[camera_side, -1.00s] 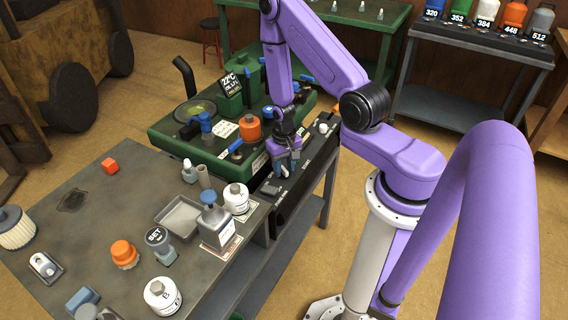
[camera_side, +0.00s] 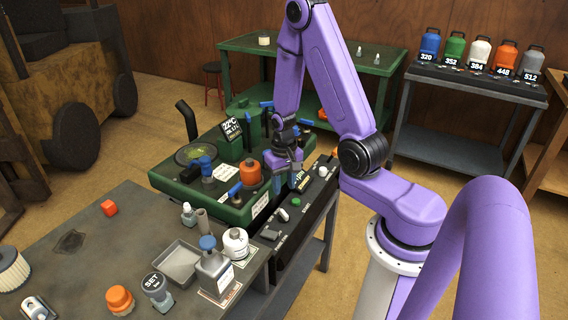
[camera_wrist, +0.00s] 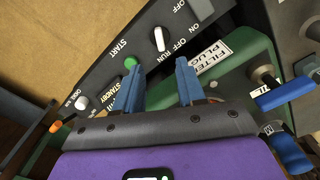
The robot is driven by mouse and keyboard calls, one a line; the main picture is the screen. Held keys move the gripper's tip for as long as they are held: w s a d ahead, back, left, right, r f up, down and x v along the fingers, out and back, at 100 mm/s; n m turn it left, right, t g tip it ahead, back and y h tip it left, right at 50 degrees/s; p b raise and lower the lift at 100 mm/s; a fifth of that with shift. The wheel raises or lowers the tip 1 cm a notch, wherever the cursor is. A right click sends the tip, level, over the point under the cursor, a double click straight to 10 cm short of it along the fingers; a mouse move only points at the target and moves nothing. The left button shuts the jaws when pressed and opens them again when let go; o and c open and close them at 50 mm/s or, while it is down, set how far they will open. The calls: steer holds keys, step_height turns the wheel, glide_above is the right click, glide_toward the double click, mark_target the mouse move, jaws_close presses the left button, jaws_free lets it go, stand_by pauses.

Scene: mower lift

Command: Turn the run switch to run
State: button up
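In the wrist view the run switch (camera_wrist: 158,39) sits on the black control panel, beside the words OFF and RUN. The bar's lower end seems to lie towards OFF, though I cannot be sure. My gripper (camera_wrist: 161,75) is open and empty, with two blue fingers apart. In the side view my gripper (camera_side: 297,182) hangs above the panel, beyond the green button. The fingers do not touch the run switch.
The green START button (camera_wrist: 130,63) lies next to the run switch. A dark ON/OFF switch (camera_wrist: 203,12) and a whitish knob (camera_wrist: 82,103) share the panel. The green machine body with an orange cap (camera_side: 250,172) and blue handles stands beside it. Bottles stand on the near bench.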

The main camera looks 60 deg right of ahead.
step_height(320, 180, up, 7)
steer(key=shift+f, duration=0.15)
stand_by(0.4)
steer(key=shift+a, duration=0.1)
steer(key=s+a+r+n, duration=0.2)
steer(key=a+r+n, duration=0.1)
steer(key=a+n, duration=0.25)
steer(key=s+a+r+n, duration=0.2)
steer(key=a+r+n, duration=0.15)
steer(key=a, duration=0.25)
steer(key=s+a+r+n, duration=0.2)
steer(key=s+n, duration=0.3)
steer(key=s, duration=0.2)
steer(key=s+a+r+n, duration=0.2)
steer(key=s+a+n, duration=0.1)
steer(key=s, duration=0.4)
steer(key=shift+s+a+n, duration=0.3)
steer(key=shift+s+n, duration=0.05)
steer(key=shift+n, duration=0.55)
